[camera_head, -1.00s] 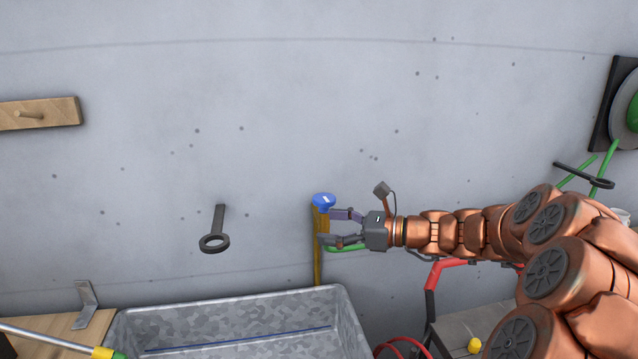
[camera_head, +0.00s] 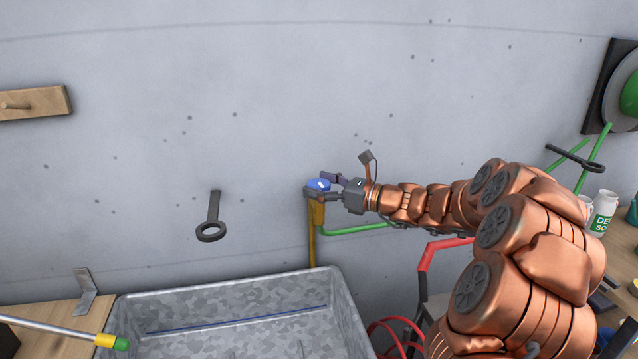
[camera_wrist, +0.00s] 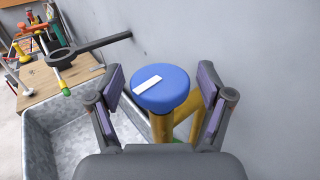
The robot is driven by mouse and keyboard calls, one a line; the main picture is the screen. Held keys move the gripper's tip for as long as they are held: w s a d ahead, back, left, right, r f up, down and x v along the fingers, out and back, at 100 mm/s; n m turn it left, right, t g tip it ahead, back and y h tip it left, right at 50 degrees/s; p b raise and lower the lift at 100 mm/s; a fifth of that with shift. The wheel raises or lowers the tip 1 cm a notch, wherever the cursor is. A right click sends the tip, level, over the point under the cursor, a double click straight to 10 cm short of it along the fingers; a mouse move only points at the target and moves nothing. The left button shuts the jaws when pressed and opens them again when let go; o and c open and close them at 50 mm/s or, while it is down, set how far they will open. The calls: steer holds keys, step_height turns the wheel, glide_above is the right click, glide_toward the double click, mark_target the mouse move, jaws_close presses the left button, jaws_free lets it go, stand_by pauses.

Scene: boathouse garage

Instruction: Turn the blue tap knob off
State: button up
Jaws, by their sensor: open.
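The blue tap knob (camera_head: 318,185) is round with a white bar on its top and sits on a brass-yellow pipe (camera_head: 312,245) against the wall. My gripper (camera_head: 322,186) is at the knob's height, coming from the right. In the wrist view the knob (camera_wrist: 160,90) lies between the two fingers of my gripper (camera_wrist: 159,98), with a visible gap on either side. The fingers are open, with purple inner pads. The white bar slants, its right end higher in that view. In the head view the near finger covers part of the knob.
A galvanized trough (camera_head: 235,291) stands below the tap. A dark ring bracket (camera_head: 211,230) sticks out from the wall left of it. A green hose (camera_head: 352,229) runs right from the pipe. A wooden bench (camera_head: 50,309) is at the left, and a red pipe (camera_head: 426,257) at the right.

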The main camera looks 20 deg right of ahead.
steer(key=c, duration=1.1)
steer(key=shift+m+t+h+b, duration=0.6)
steer(key=shift+m+h+b, duration=0.15)
steer(key=shift+h, duration=0.15)
steer(key=o, duration=1.1)
steer(key=shift+s, duration=0.1)
steer(key=v, duration=1.2)
